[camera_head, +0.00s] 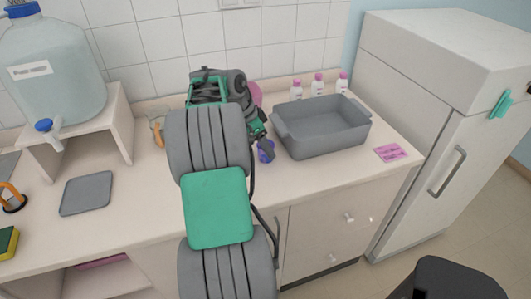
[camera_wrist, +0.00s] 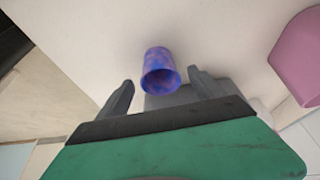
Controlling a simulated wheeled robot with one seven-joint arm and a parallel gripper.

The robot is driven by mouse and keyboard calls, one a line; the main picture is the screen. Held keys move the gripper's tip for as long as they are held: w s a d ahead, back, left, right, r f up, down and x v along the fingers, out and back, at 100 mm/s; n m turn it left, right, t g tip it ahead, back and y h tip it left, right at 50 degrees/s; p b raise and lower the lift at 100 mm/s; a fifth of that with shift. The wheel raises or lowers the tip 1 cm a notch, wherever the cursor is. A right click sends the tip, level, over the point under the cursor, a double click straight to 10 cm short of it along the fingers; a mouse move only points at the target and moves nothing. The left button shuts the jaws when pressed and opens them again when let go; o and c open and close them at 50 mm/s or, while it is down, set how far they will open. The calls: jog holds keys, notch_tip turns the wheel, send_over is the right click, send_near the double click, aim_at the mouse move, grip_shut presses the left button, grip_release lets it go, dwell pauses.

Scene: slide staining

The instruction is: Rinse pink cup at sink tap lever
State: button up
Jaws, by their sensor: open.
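A small cup mottled blue and purple with pinkish patches (camera_wrist: 160,70) is in front of my gripper (camera_wrist: 158,88) in the wrist view, between the lines of the two open fingers. I cannot tell whether they touch it. In the head view it is a purple patch (camera_head: 267,154) beside my gripper (camera_head: 263,143), partly hidden. A plain pink vessel (camera_wrist: 299,55) is at the right of the wrist view; a pink edge (camera_head: 256,92) shows behind my arm in the head view. A water tank (camera_head: 52,75) with a blue-topped tap (camera_head: 45,128) stands on the left.
A grey basin (camera_head: 322,128) stands to the right of my gripper, with several pink-capped bottles (camera_head: 317,86) behind it. A pink note (camera_head: 390,152) lies near the counter's right end. A grey mat (camera_head: 87,193) lies left, with bare counter (camera_head: 140,190) beside it.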

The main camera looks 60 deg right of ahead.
jog(key=shift+x, duration=1.05)
jog(key=shift+c, duration=0.6)
jog(key=c, duration=1.4)
jog(key=shift+r, duration=0.1)
